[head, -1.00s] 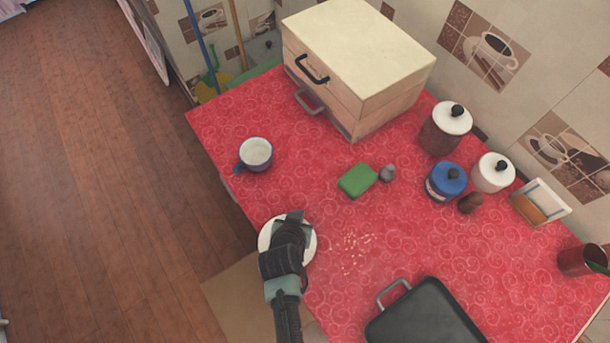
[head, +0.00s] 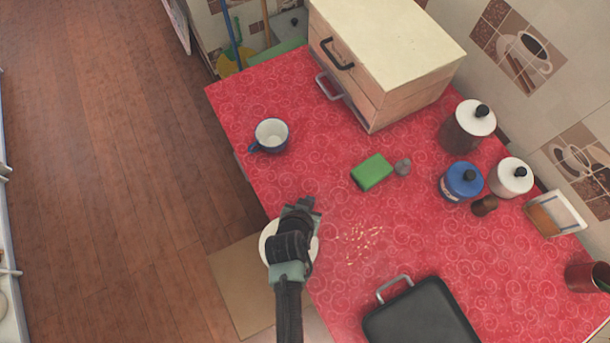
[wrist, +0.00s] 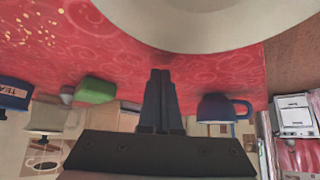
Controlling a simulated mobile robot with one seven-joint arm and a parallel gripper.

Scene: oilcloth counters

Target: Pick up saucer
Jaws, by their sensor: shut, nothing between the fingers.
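The white saucer (head: 268,244) lies at the left edge of the red counter in the head view. My gripper and wrist hide its middle. My gripper (head: 306,203) is above it, its fingers pointing toward the saucer's far side. In the wrist view the saucer's pale rim (wrist: 200,35) fills the top. My gripper (wrist: 160,73) is shut there, its fingers together and empty, with a gap in the picture between the tips and the rim. I cannot tell whether the fingers touch the saucer.
A blue-and-white mug (head: 270,135) stands farther back at the left edge. A green sponge (head: 372,171), scattered crumbs (head: 362,242) and a dark pan (head: 421,316) lie to the right. A wooden box (head: 385,60) and lidded jars (head: 461,182) stand at the back.

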